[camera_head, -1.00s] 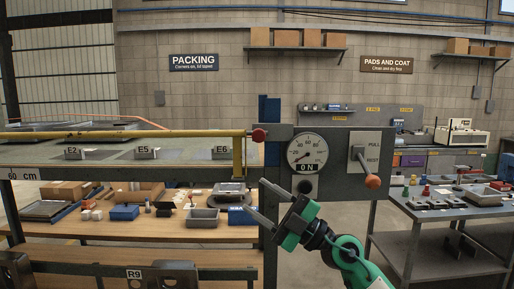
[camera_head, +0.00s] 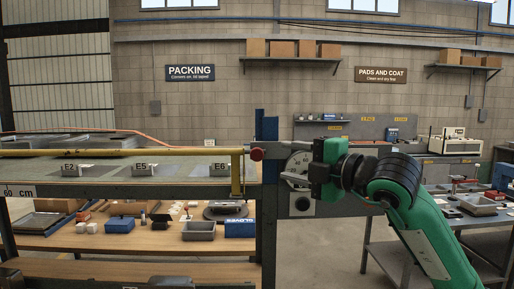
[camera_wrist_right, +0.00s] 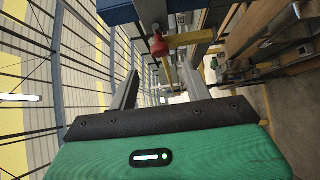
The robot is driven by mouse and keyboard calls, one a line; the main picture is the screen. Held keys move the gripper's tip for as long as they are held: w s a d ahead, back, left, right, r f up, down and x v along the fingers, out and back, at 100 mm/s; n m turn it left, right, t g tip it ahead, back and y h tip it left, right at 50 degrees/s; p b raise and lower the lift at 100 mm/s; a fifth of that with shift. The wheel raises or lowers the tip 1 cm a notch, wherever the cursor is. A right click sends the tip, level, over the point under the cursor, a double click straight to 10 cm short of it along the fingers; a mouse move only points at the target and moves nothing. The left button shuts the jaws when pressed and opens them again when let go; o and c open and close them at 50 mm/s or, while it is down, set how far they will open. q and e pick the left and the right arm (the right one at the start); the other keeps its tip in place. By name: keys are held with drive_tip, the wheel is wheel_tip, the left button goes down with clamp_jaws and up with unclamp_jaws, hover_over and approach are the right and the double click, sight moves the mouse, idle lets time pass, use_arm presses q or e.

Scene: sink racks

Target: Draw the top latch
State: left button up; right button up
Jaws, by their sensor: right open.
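The top latch is a long yellow bar (camera_head: 120,152) along the top of the rack, with a bent-down yellow end and a red knob (camera_head: 257,154) at its right end. In the right wrist view the red knob (camera_wrist_right: 158,46) shows beyond the fingertips, roughly between them. My right gripper (camera_head: 290,170) is just right of the knob, pointing left, open and empty. Its two fingers (camera_wrist_right: 160,72) stand apart in the wrist view, with no contact on the knob visible. My left gripper is not in view.
A gauge (camera_head: 298,165) on the rack's plate is partly hidden behind my right gripper. A blue post (camera_head: 266,126) rises near the knob. Tags E2, E5 and E6 stand on the top shelf (camera_head: 100,178). A side table (camera_head: 400,232) stands at right.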

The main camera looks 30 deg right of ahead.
sight(260, 154)
drive_tip(key=p+x, duration=0.5)
drive_tip(key=x, duration=0.3)
drive_tip(key=shift+w+a+r, duration=0.15)
drive_tip(key=shift+w+r, duration=0.05)
drive_tip(key=shift+w+a+f+p, duration=0.2)
drive_tip(key=shift+w+p, duration=0.1)
drive_tip(key=shift+w, duration=0.45)
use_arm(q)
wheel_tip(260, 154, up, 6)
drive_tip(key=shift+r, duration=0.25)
